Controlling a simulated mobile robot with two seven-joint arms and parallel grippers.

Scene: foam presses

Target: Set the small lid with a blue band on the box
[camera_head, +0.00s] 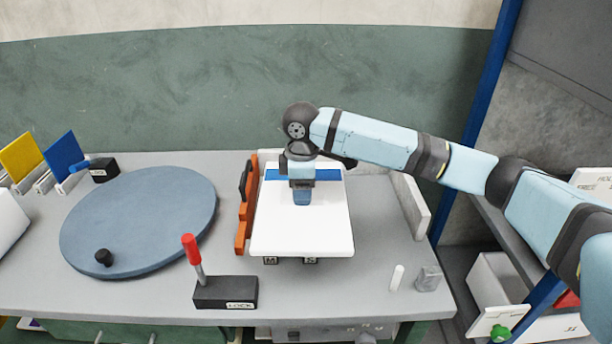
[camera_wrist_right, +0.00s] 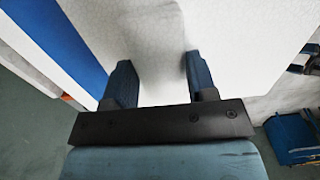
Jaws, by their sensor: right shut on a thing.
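A white lid with a blue band (camera_head: 300,232) lies flat in the middle of the grey table in the head view. Its blue band (camera_head: 331,175) runs across the far end, and it also shows in the right wrist view (camera_wrist_right: 72,35). My right gripper (camera_head: 302,197) points down onto the lid's upper face, near the band. In the right wrist view its two fingers (camera_wrist_right: 160,78) are a little apart over the white surface. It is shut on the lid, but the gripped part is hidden. The box cannot be made out; whether the lid touches anything below is hidden. My left gripper is not in view.
An orange rack (camera_head: 242,216) stands close along the lid's left side, and a pale upright panel (camera_head: 410,205) at its right. A red-handled lever block (camera_head: 225,291) stands at the front. A blue-grey turntable (camera_head: 140,220) fills the left.

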